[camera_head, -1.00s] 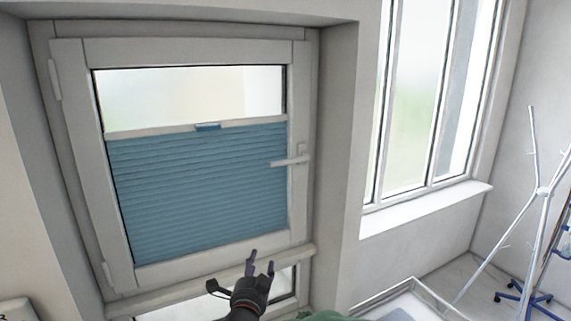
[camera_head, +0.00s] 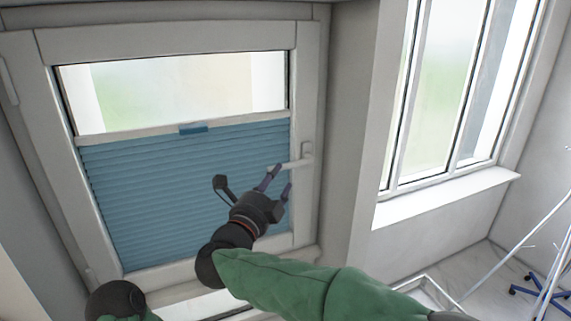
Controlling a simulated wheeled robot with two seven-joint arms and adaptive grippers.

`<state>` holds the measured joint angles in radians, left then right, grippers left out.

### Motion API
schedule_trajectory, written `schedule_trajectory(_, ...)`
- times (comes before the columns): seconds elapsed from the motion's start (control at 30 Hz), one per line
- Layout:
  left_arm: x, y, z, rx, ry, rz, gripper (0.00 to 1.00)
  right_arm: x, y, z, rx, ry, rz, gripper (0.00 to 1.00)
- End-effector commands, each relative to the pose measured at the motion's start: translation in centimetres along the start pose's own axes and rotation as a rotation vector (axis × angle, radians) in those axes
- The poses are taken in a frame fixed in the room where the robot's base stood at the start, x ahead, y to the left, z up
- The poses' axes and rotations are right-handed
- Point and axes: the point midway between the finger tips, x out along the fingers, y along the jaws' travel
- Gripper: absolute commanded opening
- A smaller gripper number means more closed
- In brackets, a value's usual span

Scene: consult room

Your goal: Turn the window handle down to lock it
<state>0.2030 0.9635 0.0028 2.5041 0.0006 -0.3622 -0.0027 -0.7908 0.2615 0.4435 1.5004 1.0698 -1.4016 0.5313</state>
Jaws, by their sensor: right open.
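The white window handle (camera_head: 298,162) is on the right side of the window frame (camera_head: 306,100). Its lever lies about level, pointing left from its base. My right gripper (camera_head: 281,178) comes up from below in front of the blue blind. It is open and empty, with its two fingertips just below the lever, near its free end. I cannot tell whether a fingertip touches the lever. The window sash is shut in its frame. Part of my left arm shows at the bottom left, but its gripper is not visible.
A blue pleated blind (camera_head: 180,190) covers the lower part of the pane. A second window with a white sill (camera_head: 450,197) is at the right.

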Motion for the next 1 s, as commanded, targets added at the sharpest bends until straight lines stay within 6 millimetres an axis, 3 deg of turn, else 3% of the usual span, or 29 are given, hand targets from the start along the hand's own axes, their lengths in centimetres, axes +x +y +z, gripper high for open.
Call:
schedule_trajectory(0.1, -0.7, 0.3, -0.1, 0.001, 0.002, 0.0, 0.0, 2.2, -0.1, 0.0, -0.001, 0.003, 0.001, 0.5)
schedule_trajectory(0.3, -1.3, 0.5, 0.0, 0.0, 0.001, 0.0, 0.0, 4.8, -0.1, 0.0, -0.001, 0.001, 0.001, 0.5)
schedule_trajectory(0.77, -1.4, 0.5, 0.0, 0.0, 0.001, 0.0, 0.0, 5.9, 0.1, 0.0, -0.001, -0.002, 0.0, 0.5)
schedule_trajectory(0.93, -1.4, 0.5, 0.0, 0.0, 0.001, 0.0, 0.0, 5.9, 0.0, 0.0, -0.002, -0.001, 0.0, 0.05)
schedule_trajectory(1.0, -1.4, 0.5, 0.0, 0.0, 0.001, 0.0, 0.0, 5.9, 0.0, 0.0, -0.001, -0.001, 0.0, 0.0)
